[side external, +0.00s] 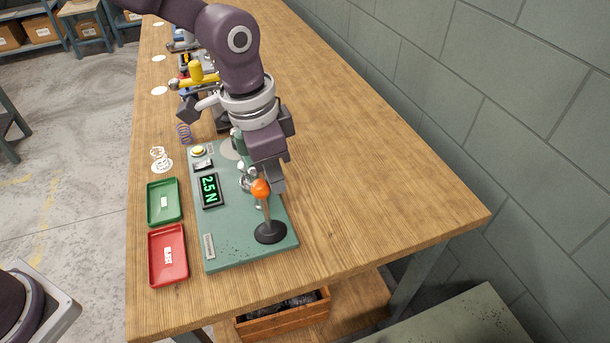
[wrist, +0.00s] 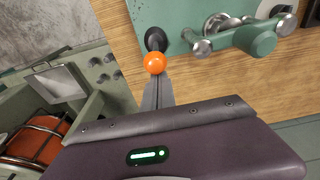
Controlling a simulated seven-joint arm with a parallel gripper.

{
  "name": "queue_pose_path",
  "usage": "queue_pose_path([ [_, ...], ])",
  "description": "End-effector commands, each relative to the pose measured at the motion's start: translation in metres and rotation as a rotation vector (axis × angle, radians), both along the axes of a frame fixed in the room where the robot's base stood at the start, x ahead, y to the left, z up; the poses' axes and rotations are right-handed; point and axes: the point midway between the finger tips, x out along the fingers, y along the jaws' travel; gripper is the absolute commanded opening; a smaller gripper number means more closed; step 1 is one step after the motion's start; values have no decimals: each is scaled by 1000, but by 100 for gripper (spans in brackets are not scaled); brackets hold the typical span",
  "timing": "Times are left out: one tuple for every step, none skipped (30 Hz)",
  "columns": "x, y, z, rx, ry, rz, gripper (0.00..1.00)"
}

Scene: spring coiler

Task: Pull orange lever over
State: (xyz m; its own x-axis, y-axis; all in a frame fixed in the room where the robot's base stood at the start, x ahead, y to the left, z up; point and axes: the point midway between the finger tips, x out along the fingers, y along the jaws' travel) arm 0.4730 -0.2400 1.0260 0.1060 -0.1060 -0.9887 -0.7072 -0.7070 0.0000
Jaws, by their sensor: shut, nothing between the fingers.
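The orange lever is a metal rod with an orange ball knob (side external: 260,188) on a round black base (side external: 270,232). It stands at the near right corner of the green plate (side external: 225,256), close to upright in the side view. My gripper (side external: 278,185) is shut and empty, its fingers just beside the knob on the right. In the wrist view the knob (wrist: 154,63) shows right at the tips of my shut fingers (wrist: 157,82). I cannot tell whether they touch. The black base (wrist: 155,40) is partly hidden behind the knob.
The plate also carries a display (side external: 210,190) reading 2.5 N, a yellow button (side external: 198,151) and metal fittings. A green tray (side external: 163,202) and a red tray (side external: 168,256) lie to its left. The table to the right is clear.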

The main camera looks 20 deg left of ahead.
Motion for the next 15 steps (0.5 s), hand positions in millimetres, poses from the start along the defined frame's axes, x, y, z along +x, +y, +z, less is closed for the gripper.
queue_pose_path([
  [-3,3,-1,1,2,1,0],
  [-4,5,-1,1,2,1,0],
  [-6,7,-1,1,2,1,0],
  [-8,8,-1,1,2,1,0],
  [-9,10,-1,1,2,1,0],
  [-10,11,-1,1,2,1,0],
  [-11,12,-2,1,1,0,0],
  [-12,12,-2,1,1,0,0],
  [-13,13,-2,1,1,0,0],
  [-13,13,-2,1,1,0,0],
  [-13,13,-2,1,1,0,0],
  [-13,13,-2,1,1,0,0],
  [-13,13,-2,2,2,0,0],
  [-13,13,-2,2,2,0,0],
  [-13,13,-2,2,2,0,0],
])
